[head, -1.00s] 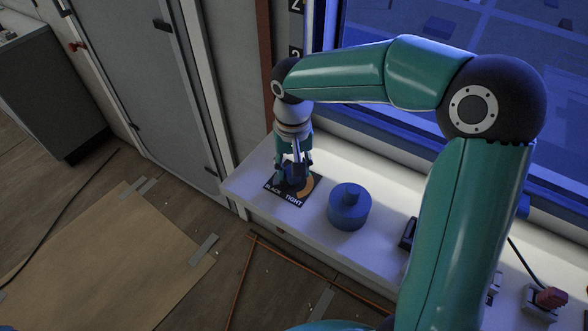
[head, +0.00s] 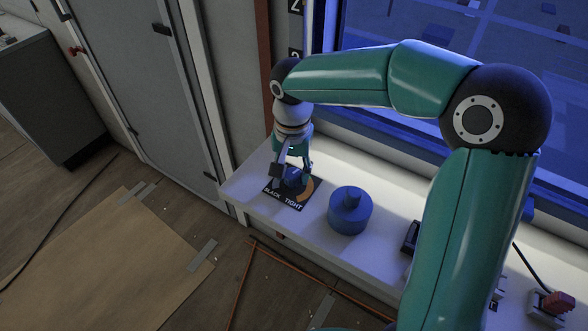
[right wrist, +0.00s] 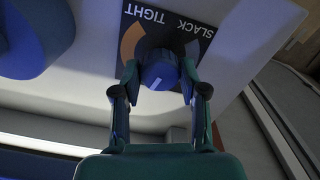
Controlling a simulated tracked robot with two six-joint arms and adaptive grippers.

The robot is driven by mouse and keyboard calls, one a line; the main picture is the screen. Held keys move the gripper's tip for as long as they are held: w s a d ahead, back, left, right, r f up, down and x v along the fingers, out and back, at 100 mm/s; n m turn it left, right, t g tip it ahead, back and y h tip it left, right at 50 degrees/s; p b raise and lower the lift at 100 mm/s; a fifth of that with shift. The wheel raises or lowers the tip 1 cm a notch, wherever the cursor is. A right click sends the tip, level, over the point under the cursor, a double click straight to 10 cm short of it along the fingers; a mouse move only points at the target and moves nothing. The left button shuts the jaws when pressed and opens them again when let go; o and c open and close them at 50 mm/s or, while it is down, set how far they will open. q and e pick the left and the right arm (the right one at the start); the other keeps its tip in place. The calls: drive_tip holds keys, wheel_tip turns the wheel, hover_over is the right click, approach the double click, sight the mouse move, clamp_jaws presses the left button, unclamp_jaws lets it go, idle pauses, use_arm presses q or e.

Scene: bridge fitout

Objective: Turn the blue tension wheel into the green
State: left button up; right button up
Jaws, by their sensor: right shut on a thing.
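The blue tension wheel (head: 294,178) sits on a black plate (head: 291,204) lettered SLACK and TIGHT, near the left end of the white sill. In the right wrist view the wheel (right wrist: 158,76) has a white line on its top. An orange arc (right wrist: 132,41) shows on the plate beside TIGHT and a grey patch beside SLACK. I cannot make out any green on the plate; the wheel and fingers cover part of it. My right gripper (head: 292,173) points down over the plate, shut on the wheel, one finger on each side. My left gripper is not in view.
A stepped blue cylinder (head: 349,212) stands on the white sill (head: 318,232) right of the plate. A dark object (head: 411,237) and a red-topped plug (head: 557,302) are farther right. The window is behind; brown board covers the floor at left.

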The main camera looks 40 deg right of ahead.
sight(293, 173)
drive_tip(key=shift+w+r, duration=0.15)
drive_tip(key=shift+w, duration=0.05)
drive_tip(key=o, duration=1.1)
drive_tip(key=shift+c, duration=0.2)
drive_tip(key=shift+o, duration=0.4)
drive_tip(key=shift+s, duration=0.1)
wheel_tip(293, 173, up, 12)
